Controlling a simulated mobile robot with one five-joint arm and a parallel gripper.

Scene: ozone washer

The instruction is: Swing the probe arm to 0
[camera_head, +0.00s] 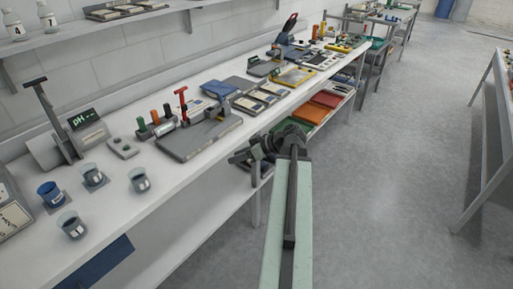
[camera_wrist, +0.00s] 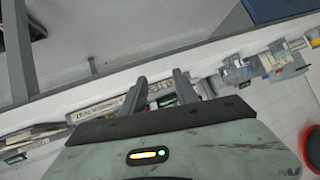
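The pH meter (camera_head: 84,120) stands at the left of the long bench, its dark display showing green "pH" text. A dark post with a short crossbar on top, probably the probe arm (camera_head: 52,120), rises beside the meter and leans slightly. Its angle marks are too small to read. Several small beakers stand in front of it, one of them blue (camera_head: 50,192). My gripper (camera_head: 244,157) is off the bench's front edge, well right of the meter and apart from it. In the wrist view my gripper (camera_wrist: 160,88) has two separated fingers with nothing held between them.
A grey flat board (camera_head: 200,138) and a red-handled upright tool (camera_head: 182,105) stand right of the meter. Trays and tools crowd the bench further back. Coloured trays (camera_head: 310,112) sit on a lower shelf. The floor (camera_head: 400,160) to the right is clear.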

